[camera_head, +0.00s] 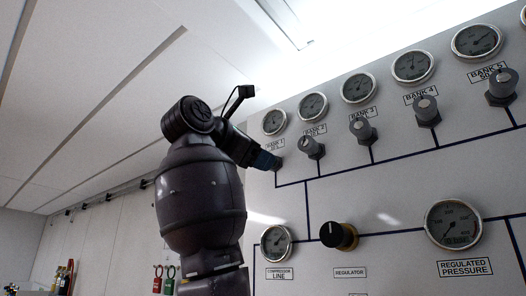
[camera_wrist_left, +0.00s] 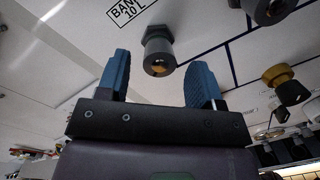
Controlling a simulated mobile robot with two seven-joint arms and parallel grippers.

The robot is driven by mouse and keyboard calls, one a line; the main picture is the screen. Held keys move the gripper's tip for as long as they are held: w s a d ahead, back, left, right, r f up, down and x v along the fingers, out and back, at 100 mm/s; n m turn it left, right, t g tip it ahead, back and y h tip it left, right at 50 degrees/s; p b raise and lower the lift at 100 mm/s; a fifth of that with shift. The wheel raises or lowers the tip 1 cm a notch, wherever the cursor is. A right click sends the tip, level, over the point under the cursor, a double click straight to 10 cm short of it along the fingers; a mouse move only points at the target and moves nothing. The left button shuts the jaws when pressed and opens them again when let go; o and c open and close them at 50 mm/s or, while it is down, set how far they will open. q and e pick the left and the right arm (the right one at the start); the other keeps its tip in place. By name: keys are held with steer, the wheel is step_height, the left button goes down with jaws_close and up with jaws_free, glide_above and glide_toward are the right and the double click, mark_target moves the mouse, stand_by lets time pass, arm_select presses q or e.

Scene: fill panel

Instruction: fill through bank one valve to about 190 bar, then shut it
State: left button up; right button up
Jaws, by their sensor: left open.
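The bank one valve (camera_wrist_left: 159,55) is a dark grey knob with a brass-coloured centre, below the label "BANK 1" (camera_head: 275,145). In the head view my left gripper (camera_head: 267,161) is at this valve and mostly hides it. In the left wrist view the blue fingers of my left gripper (camera_wrist_left: 158,66) stand apart, one on each side of the knob, with visible gaps. The knob appears just beyond the fingertips. The bank one gauge (camera_head: 274,122) is above the valve; its reading is too small to tell. My right gripper is not in view.
The bank two valve (camera_head: 312,149) is close to the right. More bank valves and gauges continue along the panel (camera_head: 300,215). Below are the compressor line gauge (camera_head: 276,243), the black regulator knob (camera_head: 338,235) and the regulated pressure gauge (camera_head: 453,224).

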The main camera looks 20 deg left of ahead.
arm_select(q)
steer(key=shift+x, duration=1.05)
steer(key=shift+w+d, duration=0.1)
steer(key=shift+w, duration=0.05)
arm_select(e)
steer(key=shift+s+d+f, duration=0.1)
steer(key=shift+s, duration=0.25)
arm_select(q)
steer(key=c, duration=0.9)
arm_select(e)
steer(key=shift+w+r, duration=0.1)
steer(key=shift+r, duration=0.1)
